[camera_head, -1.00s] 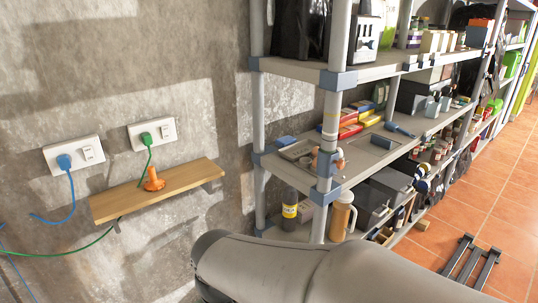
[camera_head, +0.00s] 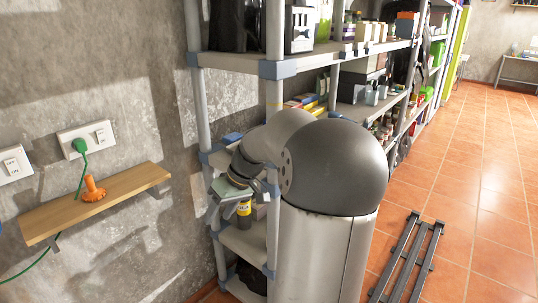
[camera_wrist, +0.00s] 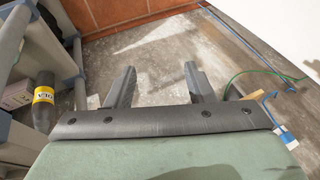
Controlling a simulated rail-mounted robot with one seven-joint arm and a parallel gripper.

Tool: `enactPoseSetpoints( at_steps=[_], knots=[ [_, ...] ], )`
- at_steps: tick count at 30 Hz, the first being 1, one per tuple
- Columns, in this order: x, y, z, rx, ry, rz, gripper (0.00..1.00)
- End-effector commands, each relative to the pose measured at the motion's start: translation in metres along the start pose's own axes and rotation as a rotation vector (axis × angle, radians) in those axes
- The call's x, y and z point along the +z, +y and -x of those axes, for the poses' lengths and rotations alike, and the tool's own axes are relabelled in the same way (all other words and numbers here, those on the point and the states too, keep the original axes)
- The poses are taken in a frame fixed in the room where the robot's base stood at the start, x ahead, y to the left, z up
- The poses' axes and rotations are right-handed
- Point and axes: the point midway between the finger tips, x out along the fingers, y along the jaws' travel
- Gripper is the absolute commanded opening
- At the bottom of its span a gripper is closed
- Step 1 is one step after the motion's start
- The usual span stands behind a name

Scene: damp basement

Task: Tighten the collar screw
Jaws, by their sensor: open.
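I cannot make out a collar screw in either current view. My arm covers the middle of the near shelf post (camera_head: 274,30), where a collar with a small copper-coloured knob shows in the earlier head view. My gripper (camera_wrist: 160,68) is open, with nothing between its two dark fingers in the wrist view. In the head view the wrist hangs beside the front end of the shelf rack, close to a dark bottle with a yellow label (camera_head: 243,212). That bottle also shows at the left of the wrist view (camera_wrist: 43,98), apart from the fingers.
A wooden wall shelf (camera_head: 130,189) holds an orange object (camera_head: 93,189). A wall socket (camera_head: 86,139) has a green plug and cable. The grey rack (camera_head: 345,55) is crowded with goods. A dark slatted frame (camera_head: 407,262) lies on the tiled floor, which is otherwise open at right.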

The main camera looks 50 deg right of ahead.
Motion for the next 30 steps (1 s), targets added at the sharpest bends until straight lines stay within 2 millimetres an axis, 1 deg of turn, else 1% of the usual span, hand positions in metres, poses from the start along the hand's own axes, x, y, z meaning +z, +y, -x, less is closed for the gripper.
enactPoseSetpoints(
  at_steps=[1, 2, 3, 5, 6, 8, 9, 11, 12, 15, 16, 18, 21, 23, 26, 30],
  knots=[
    [-0.002, 0.032, 0.017, -0.020, 0.077, -0.012, 0.49],
    [-0.004, 0.047, 0.029, -0.030, 0.120, -0.008, 0.49],
    [-0.004, 0.067, 0.046, -0.041, 0.183, -0.001, 0.49],
    [-0.001, 0.097, 0.074, -0.048, 0.283, 0.012, 0.49],
    [0.004, 0.117, 0.096, -0.044, 0.354, 0.021, 0.49],
    [0.015, 0.144, 0.130, -0.031, 0.459, 0.037, 0.49],
    [0.025, 0.160, 0.153, -0.016, 0.527, 0.050, 0.49],
    [0.042, 0.181, 0.187, 0.013, 0.620, 0.067, 0.49],
    [0.053, 0.192, 0.207, 0.034, 0.674, 0.079, 0.49],
    [0.079, 0.210, 0.247, 0.084, 0.777, 0.105, 0.49],
    [0.085, 0.214, 0.256, 0.096, 0.798, 0.111, 0.49],
    [0.095, 0.218, 0.270, 0.116, 0.833, 0.121, 0.49],
    [0.098, 0.221, 0.276, 0.127, 0.850, 0.128, 0.49],
    [0.094, 0.221, 0.273, 0.126, 0.851, 0.129, 0.49],
    [0.083, 0.221, 0.263, 0.124, 0.849, 0.129, 0.49],
    [0.060, 0.223, 0.244, 0.122, 0.848, 0.129, 0.49]
  ],
)
